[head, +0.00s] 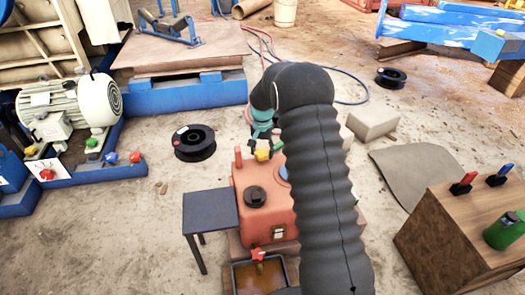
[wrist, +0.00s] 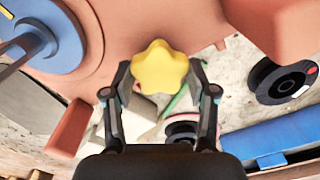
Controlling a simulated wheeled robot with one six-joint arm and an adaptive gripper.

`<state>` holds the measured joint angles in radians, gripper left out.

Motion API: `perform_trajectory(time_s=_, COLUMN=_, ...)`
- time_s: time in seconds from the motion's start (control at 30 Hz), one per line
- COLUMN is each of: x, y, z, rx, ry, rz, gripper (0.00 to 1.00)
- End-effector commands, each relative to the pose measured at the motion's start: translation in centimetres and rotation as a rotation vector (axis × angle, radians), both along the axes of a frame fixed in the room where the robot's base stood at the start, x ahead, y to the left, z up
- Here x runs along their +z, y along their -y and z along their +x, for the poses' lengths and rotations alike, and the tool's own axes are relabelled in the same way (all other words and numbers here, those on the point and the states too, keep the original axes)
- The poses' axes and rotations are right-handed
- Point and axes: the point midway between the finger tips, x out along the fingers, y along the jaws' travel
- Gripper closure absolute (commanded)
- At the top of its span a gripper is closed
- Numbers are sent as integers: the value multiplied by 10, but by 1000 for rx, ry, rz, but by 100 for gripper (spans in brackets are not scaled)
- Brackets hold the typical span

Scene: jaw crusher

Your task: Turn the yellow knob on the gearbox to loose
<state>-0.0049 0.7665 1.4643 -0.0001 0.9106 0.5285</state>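The orange-red gearbox (head: 265,198) stands on the floor in the middle of the head view, partly behind my arm. The yellow knob (head: 263,155) is at its far upper edge, by my gripper, which is small and partly hidden there. In the wrist view the star-shaped yellow knob (wrist: 160,67) sits on the gearbox housing (wrist: 165,20), between the two fingertips of my gripper (wrist: 163,74). The fingers are spread either side of the knob, with small gaps visible. I cannot make out any mark for the knob's setting.
A red lever (head: 258,254) and a tray (head: 235,278) are at the gearbox's near side. A small dark table (head: 210,211) stands left of it. A black reel (head: 194,142) lies behind left. A wooden cabinet (head: 450,240) stands right. A blue disc (wrist: 33,38) is left in the wrist view.

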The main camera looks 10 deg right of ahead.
Motion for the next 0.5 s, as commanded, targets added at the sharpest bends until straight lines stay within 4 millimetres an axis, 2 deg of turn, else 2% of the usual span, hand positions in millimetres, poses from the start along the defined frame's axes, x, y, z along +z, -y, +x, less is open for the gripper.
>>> perform_trajectory(time_s=0.3, x=0, y=0, z=0, rx=16, ry=0, rz=0, gripper=78)
perform_trajectory(time_s=0.5, x=0, y=0, z=0, rx=93, ry=0, rz=0, gripper=78)
